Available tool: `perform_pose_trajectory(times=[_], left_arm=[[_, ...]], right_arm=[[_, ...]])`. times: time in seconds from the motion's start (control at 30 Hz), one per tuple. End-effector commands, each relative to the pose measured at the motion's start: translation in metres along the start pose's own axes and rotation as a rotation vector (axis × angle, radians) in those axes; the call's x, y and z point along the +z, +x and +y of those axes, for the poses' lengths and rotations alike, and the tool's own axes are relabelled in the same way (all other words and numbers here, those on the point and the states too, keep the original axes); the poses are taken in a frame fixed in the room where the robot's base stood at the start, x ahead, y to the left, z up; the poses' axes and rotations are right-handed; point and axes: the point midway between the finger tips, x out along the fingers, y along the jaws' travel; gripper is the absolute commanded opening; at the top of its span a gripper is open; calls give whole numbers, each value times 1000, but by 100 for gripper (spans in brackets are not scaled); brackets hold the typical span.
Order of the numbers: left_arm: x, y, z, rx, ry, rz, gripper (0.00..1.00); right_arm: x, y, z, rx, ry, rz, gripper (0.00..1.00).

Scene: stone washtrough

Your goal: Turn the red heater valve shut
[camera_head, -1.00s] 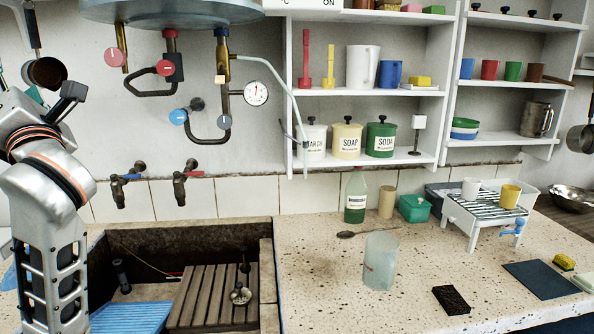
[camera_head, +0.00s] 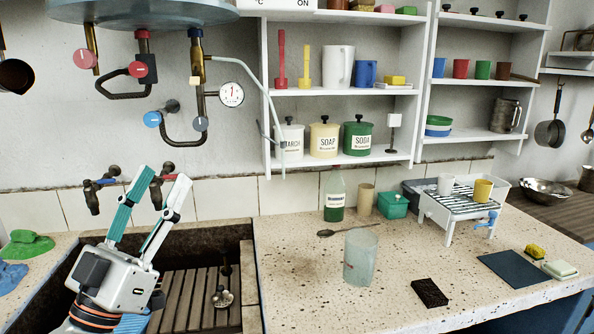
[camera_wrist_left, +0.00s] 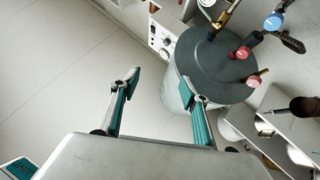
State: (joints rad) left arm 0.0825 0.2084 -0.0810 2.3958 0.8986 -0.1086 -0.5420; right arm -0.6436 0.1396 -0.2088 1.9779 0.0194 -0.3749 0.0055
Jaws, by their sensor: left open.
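Under the heater tank (camera_head: 150,12) hang two red round valve knobs, one at the left (camera_head: 83,59) and one on the middle pipe (camera_head: 138,69). I cannot tell which one is the heater valve. In the left wrist view, a red knob (camera_wrist_left: 243,52) and a paler red one (camera_wrist_left: 254,79) show at the right below the tank (camera_wrist_left: 212,68). My left gripper (camera_head: 162,177) is open and empty above the trough, its fingers pointing up, below the knobs and apart from them. It also shows in the left wrist view (camera_wrist_left: 160,83). My right gripper is out of view.
Two wall taps (camera_head: 95,190) sit behind my left gripper. The stone trough (camera_head: 247,270) lies below. A frosted jug (camera_head: 360,258) stands on the counter at right.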

Motion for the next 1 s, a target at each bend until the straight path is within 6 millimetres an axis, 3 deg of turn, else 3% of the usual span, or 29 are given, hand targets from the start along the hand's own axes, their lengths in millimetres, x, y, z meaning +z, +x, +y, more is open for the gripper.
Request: perform_pose_trajectory(times=[0.03, 0.2, 0.37, 0.5, 0.73, 0.9, 1.0], left_arm=[[24, -11, 8, 18, 34, -81, 45], [99, -56, 26, 76, 157, -359, 45], [162, -113, 31, 108, 258, -623, 45], [205, -173, 26, 122, 342, -852, 45], [245, -286, 7, 117, 480, -1230, 45], [248, -367, -13, 93, 581, -1487, 45], [242, -402, -23, 77, 628, -1597, 45]], right_arm=[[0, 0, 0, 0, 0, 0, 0], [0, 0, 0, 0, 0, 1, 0], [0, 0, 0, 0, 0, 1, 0], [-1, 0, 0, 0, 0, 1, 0], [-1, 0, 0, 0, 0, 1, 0], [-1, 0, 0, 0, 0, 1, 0], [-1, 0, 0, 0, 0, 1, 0]])
